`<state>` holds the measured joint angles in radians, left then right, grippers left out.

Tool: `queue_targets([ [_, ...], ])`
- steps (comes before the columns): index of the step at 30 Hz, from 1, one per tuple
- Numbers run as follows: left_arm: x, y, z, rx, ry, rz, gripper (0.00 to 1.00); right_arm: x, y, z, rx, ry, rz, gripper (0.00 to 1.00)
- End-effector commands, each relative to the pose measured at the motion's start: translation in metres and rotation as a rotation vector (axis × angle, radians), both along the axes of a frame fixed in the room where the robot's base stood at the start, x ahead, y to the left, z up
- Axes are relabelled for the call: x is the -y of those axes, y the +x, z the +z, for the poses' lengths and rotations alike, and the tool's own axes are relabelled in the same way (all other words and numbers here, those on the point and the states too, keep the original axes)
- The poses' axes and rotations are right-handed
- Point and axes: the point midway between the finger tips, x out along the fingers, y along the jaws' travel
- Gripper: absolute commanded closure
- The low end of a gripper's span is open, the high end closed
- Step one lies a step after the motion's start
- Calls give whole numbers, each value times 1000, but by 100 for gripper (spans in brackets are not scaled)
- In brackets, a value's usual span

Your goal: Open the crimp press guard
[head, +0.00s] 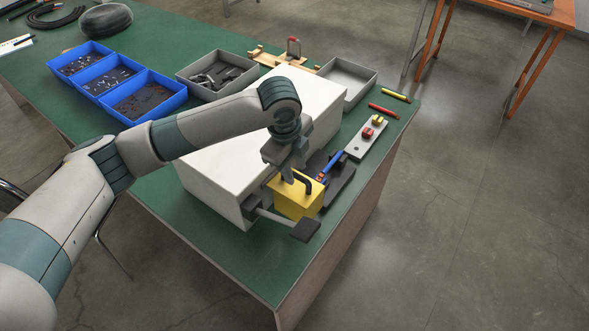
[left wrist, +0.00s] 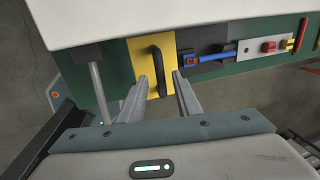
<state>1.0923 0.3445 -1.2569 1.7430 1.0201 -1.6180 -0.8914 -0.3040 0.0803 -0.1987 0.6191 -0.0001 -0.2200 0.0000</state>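The crimp press (head: 225,170) is a large white box near the table's front corner. Its guard (head: 296,203) is a yellow block at the press's right side, with a black bar handle (head: 305,181) on it. The guard looks down over the front of the press. My left gripper (head: 290,178) is just above the guard. In the left wrist view its two fingers (left wrist: 161,78) are open and apart, with the black handle (left wrist: 155,62) between or just beyond their tips, nearer the left finger. I cannot tell whether they touch it. My right gripper is not in view.
A grey lever with a black pad (head: 305,230) juts out beside the guard. A blue piece (head: 330,165) lies in a dark holder behind it. A grey plate (head: 367,139) carries red and yellow buttons. Blue bins (head: 152,110) and grey trays (head: 352,73) stand farther back.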

Motion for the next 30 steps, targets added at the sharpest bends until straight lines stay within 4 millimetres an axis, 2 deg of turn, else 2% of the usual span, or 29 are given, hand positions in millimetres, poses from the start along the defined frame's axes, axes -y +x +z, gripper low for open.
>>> queue_targets([
  [8,-4,-5,38,5,-1,-2,69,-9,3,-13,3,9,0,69],
  [21,-14,-20,124,6,0,0,69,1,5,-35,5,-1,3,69],
  [25,-16,-23,143,5,-1,0,69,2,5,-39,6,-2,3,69],
  [30,-18,-26,158,3,1,0,69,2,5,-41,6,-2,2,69],
])
